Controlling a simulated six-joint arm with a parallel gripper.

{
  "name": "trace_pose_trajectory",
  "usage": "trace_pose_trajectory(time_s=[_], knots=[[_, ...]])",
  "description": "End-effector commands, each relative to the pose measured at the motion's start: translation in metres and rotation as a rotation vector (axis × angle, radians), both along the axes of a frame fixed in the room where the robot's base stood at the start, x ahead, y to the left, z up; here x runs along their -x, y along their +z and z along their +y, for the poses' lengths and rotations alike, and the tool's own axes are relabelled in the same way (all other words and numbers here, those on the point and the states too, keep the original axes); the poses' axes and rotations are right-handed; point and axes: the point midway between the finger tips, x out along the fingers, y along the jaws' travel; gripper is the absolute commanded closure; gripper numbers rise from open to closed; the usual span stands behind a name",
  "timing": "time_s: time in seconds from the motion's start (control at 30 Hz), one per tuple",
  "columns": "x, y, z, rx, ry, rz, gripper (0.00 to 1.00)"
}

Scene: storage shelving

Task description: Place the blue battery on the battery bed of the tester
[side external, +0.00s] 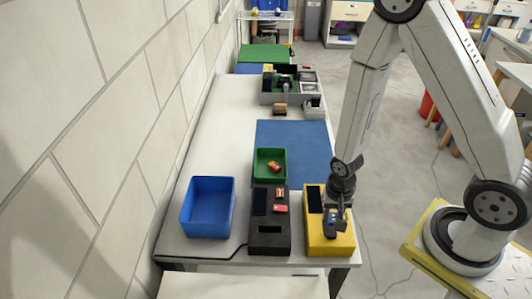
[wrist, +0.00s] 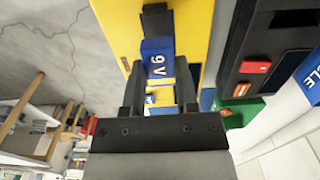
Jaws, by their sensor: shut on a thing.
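The blue battery (wrist: 158,62), marked "9 V", sits between the fingertips of my gripper (wrist: 160,68) in the wrist view. My gripper is shut on it. In the side view, my gripper (side external: 338,208) points down over the yellow tester (side external: 316,247), with the blue battery (side external: 331,224) low at its tips. The tester's dark screen (side external: 314,199) is left of the gripper. A black recess (wrist: 157,20) in the yellow tester body (wrist: 195,30) shows just beyond the battery in the wrist view. I cannot tell whether the battery touches the tester.
A black device (side external: 270,238) with small red batteries (side external: 281,208) stands close left of the tester. A blue mat (side external: 292,145) and grey organizer (side external: 275,99) lie behind.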

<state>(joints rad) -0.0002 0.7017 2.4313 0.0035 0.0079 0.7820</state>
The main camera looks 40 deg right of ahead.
Motion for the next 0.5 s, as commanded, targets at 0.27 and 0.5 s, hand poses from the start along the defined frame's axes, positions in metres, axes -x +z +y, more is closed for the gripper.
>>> trace_pose_trajectory(time_s=[0.27, 0.5], knots=[[0.001, -0.019, 0.000, 0.000, 0.000, 0.003, 1.00], [0.001, -0.036, 0.000, 0.001, 0.000, 0.002, 1.00]])
